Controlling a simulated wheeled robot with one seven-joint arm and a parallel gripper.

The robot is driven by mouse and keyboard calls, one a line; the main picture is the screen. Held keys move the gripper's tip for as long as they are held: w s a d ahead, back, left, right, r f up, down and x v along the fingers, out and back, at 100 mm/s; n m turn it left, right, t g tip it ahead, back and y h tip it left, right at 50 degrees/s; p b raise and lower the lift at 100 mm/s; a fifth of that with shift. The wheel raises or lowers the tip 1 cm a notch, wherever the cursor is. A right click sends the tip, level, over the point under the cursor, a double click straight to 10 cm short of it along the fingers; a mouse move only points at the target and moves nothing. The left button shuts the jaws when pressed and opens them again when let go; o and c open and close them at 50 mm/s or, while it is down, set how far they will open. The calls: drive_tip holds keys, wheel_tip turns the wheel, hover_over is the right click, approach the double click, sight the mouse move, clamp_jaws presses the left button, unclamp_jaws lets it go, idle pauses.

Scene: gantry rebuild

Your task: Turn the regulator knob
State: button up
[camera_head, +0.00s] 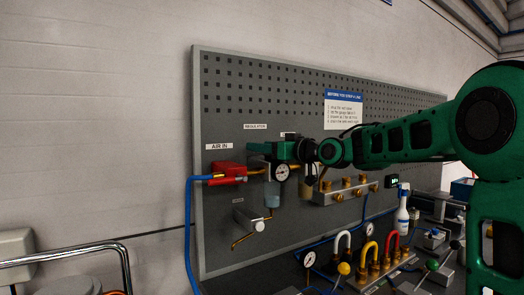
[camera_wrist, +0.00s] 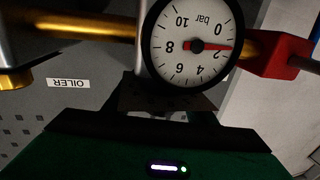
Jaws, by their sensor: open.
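The pressure gauge (camera_head: 282,172) hangs on the regulator assembly on the grey pegboard, just below my gripper (camera_head: 270,150). In the wrist view the gauge (camera_wrist: 193,45) appears upside down, its red needle close to 2 bar. My gripper also shows in the wrist view (camera_wrist: 165,103), its dark fingers spread apart near the gauge's lower edge in the picture. The jaws are open, and I see nothing held. The regulator knob cannot be made out; my gripper seems to cover it. Whether the fingers touch it I cannot tell.
A red valve block (camera_head: 228,173) with a blue hose (camera_head: 189,235) is left of the gripper. A brass-fitted manifold (camera_head: 345,190) is to the right. Below are a spray bottle (camera_head: 402,210) and colored pipe loops (camera_head: 370,255). A metal rail (camera_head: 65,256) stands at the lower left.

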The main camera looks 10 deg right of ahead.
drive_tip(key=shift+w, duration=0.1)
drive_tip(key=shift+c, duration=0.6)
drive_tip(key=c, duration=0.9)
drive_tip(key=n+g+y, duration=0.2)
drive_tip(key=shift+a+y, duration=0.25)
drive_tip(key=shift+y, duration=0.15)
drive_tip(key=shift+s+a+n+g+y, duration=0.15)
drive_tip(key=shift+s+n+g+y, duration=0.1)
drive_tip(key=shift+n+g+y, duration=0.2)
